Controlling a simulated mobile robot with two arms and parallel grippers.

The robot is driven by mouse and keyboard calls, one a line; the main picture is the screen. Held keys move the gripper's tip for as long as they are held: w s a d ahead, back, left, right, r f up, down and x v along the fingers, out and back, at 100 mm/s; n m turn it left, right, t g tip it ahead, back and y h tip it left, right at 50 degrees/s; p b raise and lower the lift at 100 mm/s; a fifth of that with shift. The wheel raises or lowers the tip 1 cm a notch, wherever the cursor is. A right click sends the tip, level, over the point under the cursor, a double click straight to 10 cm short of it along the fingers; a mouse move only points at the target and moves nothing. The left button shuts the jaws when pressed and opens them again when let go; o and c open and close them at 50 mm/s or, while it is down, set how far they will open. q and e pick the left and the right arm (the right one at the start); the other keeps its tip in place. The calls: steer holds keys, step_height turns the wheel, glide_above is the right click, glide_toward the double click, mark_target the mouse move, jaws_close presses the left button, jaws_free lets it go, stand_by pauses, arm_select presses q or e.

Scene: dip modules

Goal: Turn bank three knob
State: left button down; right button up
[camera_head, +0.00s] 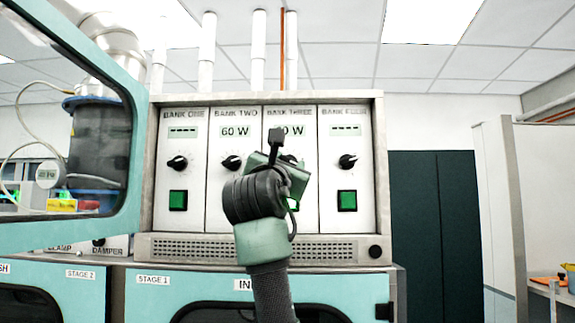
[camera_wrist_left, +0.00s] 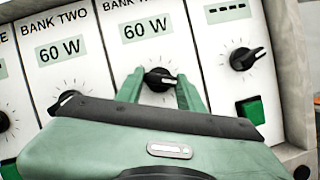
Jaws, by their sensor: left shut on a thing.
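The bank three knob (camera_wrist_left: 159,78) is a black dial with a white pointer line on a white panel, below a display (camera_wrist_left: 146,28) that reads 60 W. My left gripper (camera_wrist_left: 159,88) is shut on this knob, with one green finger on each side of it in the left wrist view. In the head view my left gripper (camera_head: 280,165) covers most of the bank three panel (camera_head: 290,115) and hides the knob. My right gripper is in neither view.
The bank two knob (camera_head: 232,162) sits close to the left, under a 60 W display. The bank one knob (camera_head: 177,162) and bank four knob (camera_head: 347,161) sit under displays showing dashes. Green switches lie below. An open teal-framed door (camera_head: 130,215) stands at the left.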

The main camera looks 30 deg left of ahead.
arm_select(q)
steer(key=c, duration=0.9)
jaws_free()
steer(key=shift+r, duration=0.15)
steer(key=b+v, duration=0.4)
steer(key=v, duration=0.4)
steer(key=shift+b, duration=0.3)
